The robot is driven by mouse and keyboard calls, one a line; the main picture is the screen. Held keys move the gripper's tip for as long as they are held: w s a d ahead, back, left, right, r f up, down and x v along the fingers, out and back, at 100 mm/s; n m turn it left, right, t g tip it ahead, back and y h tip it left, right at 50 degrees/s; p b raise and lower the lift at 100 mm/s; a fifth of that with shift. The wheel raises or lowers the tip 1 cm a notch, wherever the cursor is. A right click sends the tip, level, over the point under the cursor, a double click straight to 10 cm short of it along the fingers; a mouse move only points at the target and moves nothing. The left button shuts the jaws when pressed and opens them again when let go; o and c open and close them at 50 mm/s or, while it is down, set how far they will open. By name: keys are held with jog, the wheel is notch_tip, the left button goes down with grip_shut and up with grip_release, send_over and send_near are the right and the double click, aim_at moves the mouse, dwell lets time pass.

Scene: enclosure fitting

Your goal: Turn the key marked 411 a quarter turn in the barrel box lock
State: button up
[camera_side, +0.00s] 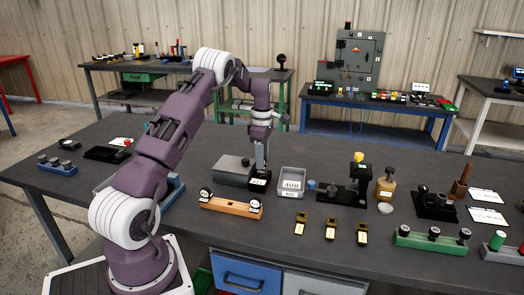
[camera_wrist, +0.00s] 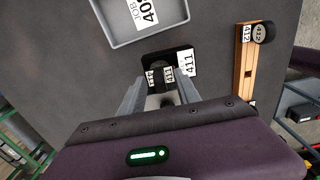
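The barrel box lock is a small black block (camera_side: 260,181) with a white label, in front of the grey box in the side view. In the wrist view its black base (camera_wrist: 150,58) carries a white label reading 411. A dark round-headed key (camera_wrist: 157,72) with small white tags, one seeming to read 411, stands at the lock. My gripper (camera_wrist: 160,78) points down over the lock, with one finger on each side of the key; it also shows in the side view (camera_side: 261,168). I cannot tell whether the fingers touch the key. The key's lower part is hidden.
An orange rack (camera_side: 231,205) holds dark round-headed keys; one (camera_wrist: 262,32) is marked 412. A grey tray (camera_side: 291,182) with a job label stands close beside the lock. A grey box (camera_side: 232,168) is on the lock's other side. Several small brass-coloured pieces lie towards the front edge.

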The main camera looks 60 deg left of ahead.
grip_shut()
jog(key=m, duration=0.3)
jog(key=shift+m, duration=0.3)
grip_release()
